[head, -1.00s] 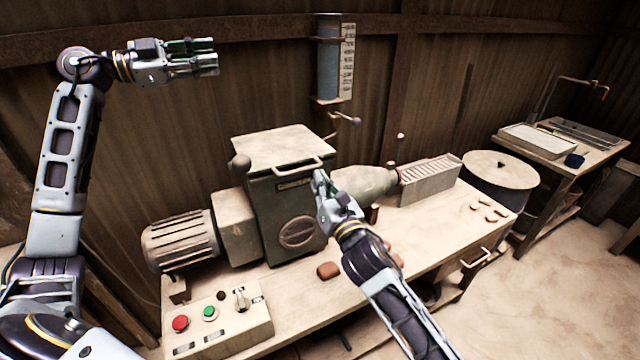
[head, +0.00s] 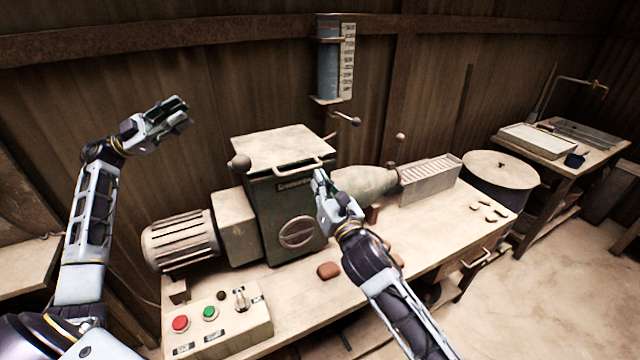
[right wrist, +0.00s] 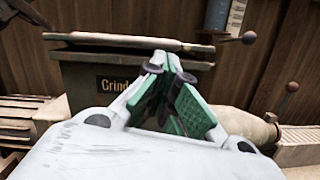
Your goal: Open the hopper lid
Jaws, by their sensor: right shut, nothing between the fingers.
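The hopper lid (head: 283,147) is a flat, pale, dusty plate lying shut on the green hopper (head: 286,215). Its bar handle (head: 298,167) runs along the front edge. In the right wrist view the lid edge and handle (right wrist: 128,41) lie above a label that starts "Grind". My right gripper (head: 319,178) is shut and empty in front of the hopper's right side, just below the right end of the handle. It also shows in the right wrist view (right wrist: 162,62), apart from the handle. My left gripper (head: 183,111) is raised at the left, away from the hopper; its finger gap is unclear.
A motor (head: 180,240) adjoins the hopper on the left, and a tapered barrel (head: 365,182) on the right. A control box (head: 217,322) with red and green buttons stands at the front left. A water gauge (head: 329,60) hangs on the wall behind.

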